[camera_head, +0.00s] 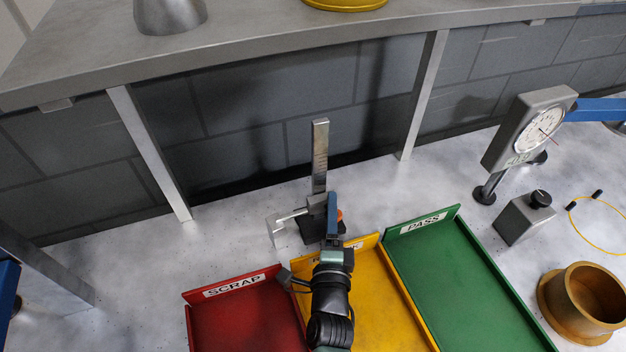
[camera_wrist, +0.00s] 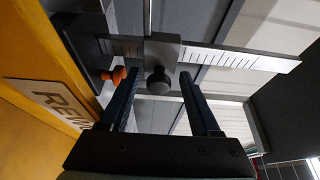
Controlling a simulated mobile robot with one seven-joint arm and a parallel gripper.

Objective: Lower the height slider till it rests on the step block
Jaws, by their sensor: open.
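The height gauge has an upright graduated column (camera_head: 320,150); in the wrist view its scale (camera_wrist: 235,60) runs sideways. The grey slider (camera_head: 317,201) sits low on the column, its arm reaching left; it also shows in the wrist view (camera_wrist: 162,48) with a dark round knob (camera_wrist: 158,82). The pale step block (camera_head: 279,233) stands left of the gauge base, under the arm's tip; I cannot tell whether they touch. My gripper (camera_wrist: 158,92) is open, its blue fingers on either side of the dark knob. In the head view my gripper (camera_head: 333,215) partly hides the slider and base.
An orange knob (camera_wrist: 118,74) is near the left fingertip. Red SCRAP (camera_head: 240,315), yellow (camera_head: 375,300) and green PASS (camera_head: 470,280) trays lie in front. A dial gauge (camera_head: 530,130), a grey block (camera_head: 523,218) and a brass cup (camera_head: 583,300) stand right. A shelf (camera_head: 270,45) overhangs behind.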

